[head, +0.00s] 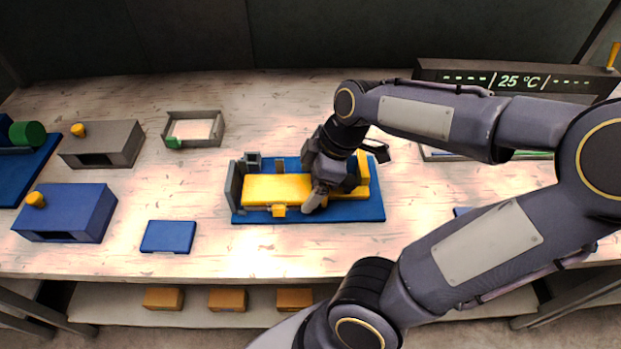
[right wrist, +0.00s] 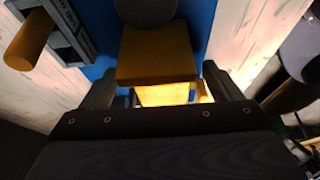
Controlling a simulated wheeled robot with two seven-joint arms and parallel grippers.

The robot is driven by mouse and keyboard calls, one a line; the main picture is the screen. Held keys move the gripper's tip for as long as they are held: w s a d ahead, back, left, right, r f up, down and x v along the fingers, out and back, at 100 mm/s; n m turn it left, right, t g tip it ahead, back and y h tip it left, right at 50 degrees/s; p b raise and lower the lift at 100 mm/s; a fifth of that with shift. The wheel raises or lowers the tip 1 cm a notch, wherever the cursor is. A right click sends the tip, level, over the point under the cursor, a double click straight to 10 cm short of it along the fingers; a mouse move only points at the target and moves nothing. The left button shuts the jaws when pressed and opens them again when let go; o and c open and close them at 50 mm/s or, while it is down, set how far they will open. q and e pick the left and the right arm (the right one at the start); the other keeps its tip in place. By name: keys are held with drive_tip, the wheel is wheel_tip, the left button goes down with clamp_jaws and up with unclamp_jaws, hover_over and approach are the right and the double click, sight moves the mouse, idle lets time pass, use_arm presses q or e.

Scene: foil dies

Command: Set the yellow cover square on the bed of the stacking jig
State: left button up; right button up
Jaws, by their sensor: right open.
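The stacking jig is a blue base (head: 345,212) with a grey upright wall (head: 236,187) at its left end. A flat yellow piece, apparently the yellow cover (head: 270,188), lies over the jig bed; whether it sits square is unclear, as my gripper hides its right part. My right gripper (head: 318,198) is low over the jig at that piece's right part. In the right wrist view its open fingers (right wrist: 160,90) stand either side of a bright yellow part (right wrist: 165,95), with a yellow block (right wrist: 157,55) just beyond. My left gripper is out of view.
Left of the jig lie a small blue plate (head: 168,236), a blue box (head: 66,212), a grey box (head: 102,143) and a grey open frame (head: 217,128). A display bar (head: 515,77) stands at the back right. The table in front of the jig is clear.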

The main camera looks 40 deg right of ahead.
drive_tip(key=shift+r, duration=0.4)
drive_tip(key=p+v, duration=0.2)
drive_tip(key=v, duration=0.9)
drive_tip(key=s+a+f+m+t, duration=0.2)
drive_tip(key=s+a+f+m, duration=0.2)
drive_tip(key=a+m, duration=0.7)
wheel_tip(320, 180, down, 2)
drive_tip(key=shift+a+f+m+t, duration=0.15)
drive_tip(key=shift+a+m+t, duration=0.2)
drive_tip(key=shift+a, duration=0.2)
